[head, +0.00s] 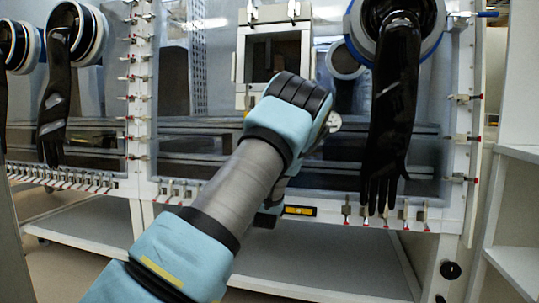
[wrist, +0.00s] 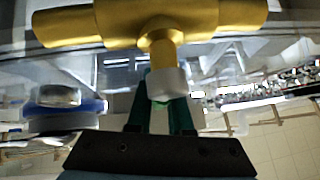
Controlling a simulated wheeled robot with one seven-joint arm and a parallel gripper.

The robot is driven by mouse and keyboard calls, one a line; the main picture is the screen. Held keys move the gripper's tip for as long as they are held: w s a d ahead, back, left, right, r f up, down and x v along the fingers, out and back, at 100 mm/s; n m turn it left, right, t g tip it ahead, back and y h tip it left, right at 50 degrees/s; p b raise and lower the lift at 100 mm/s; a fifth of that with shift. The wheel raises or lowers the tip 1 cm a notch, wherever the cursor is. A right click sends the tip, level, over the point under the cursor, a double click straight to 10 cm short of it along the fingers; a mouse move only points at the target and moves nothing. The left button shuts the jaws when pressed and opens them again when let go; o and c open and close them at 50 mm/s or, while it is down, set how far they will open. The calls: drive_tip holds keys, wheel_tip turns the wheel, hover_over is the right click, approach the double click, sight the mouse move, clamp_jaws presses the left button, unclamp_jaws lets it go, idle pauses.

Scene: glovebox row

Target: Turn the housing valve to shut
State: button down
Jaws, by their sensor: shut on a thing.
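In the wrist view a yellow T-shaped valve piece (wrist: 163,45) fills the top, its thick bar running across and a short stem coming down. The stem ends in a pale grey-white tip (wrist: 167,84). My gripper (wrist: 160,92) has its two green fingers at this tip, one on each side, and is shut on it. I take this to be the housing valve; its open or shut position cannot be read. In the head view my arm hides the gripper and the valve.
A glovebox row (head: 200,133) with clamped clear panels stands ahead. A black glove (head: 396,100) hangs just right of my arm, another glove (head: 56,110) at the left. A framed hatch (head: 273,57) is behind my arm. White shelves (head: 515,210) stand at the right.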

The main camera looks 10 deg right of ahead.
drive_tip(key=shift+d+f, duration=0.1)
drive_tip(key=c, duration=0.8)
unclamp_jaws()
drive_tip(key=shift+c, duration=0.2)
drive_tip(key=v, duration=1)
drive_tip(key=shift+s+a, duration=0.2)
drive_tip(key=shift+s, duration=0.15)
drive_tip(key=shift+f, duration=0.2)
